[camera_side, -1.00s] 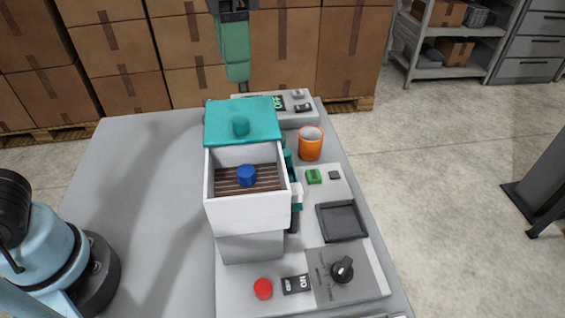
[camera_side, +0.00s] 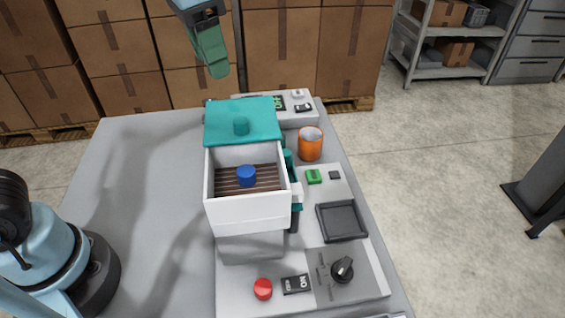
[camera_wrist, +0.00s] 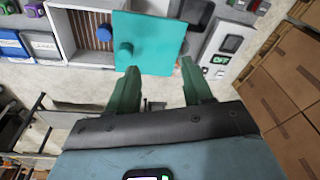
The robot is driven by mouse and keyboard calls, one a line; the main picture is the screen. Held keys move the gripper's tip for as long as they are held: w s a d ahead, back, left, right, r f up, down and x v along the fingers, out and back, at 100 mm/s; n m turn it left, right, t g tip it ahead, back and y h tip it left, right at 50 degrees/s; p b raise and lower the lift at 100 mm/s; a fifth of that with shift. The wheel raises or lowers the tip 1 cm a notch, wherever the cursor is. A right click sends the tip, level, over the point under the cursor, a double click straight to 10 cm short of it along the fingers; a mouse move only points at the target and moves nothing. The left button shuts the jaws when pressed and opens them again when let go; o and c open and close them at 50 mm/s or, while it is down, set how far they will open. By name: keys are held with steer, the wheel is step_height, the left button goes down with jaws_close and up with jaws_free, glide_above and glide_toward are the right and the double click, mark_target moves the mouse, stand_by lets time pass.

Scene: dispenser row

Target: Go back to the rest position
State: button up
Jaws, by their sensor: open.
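My gripper (camera_side: 219,72) is in the air at the top of the side view, beyond the far end of the dispenser and in front of the stacked boxes. In the wrist view its two green fingers (camera_wrist: 155,72) are spread apart with nothing between them. The dispenser (camera_side: 240,212) is a white bin on the grey table, with a teal lid (camera_side: 262,112) slid or set toward its far end, leaving the bin open. A blue round knob or piece (camera_side: 246,175) sits inside over brown slats. The teal lid also shows ahead of the fingers in the wrist view (camera_wrist: 160,40).
An orange cup (camera_side: 310,145), a dark tray (camera_side: 342,221), a black dial (camera_side: 342,269) and a red button (camera_side: 263,289) are along the table's right side. Cardboard boxes (camera_side: 290,50) stand behind. The table's left part (camera_side: 150,190) is clear.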

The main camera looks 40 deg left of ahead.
steer(key=s+a+f+n+t, duration=0.1)
steer(key=a+f+n+t, duration=0.1)
steer(key=a+f, duration=0.2)
steer(key=s+a+f+n+t, duration=0.1)
steer(key=a+f+n+t, duration=0.1)
steer(key=f, duration=0.8)
steer(key=a+t, duration=0.1)
steer(key=a, duration=0.1)
steer(key=shift+a+f+n, duration=0.15)
steer(key=shift+a+n, duration=0.25)
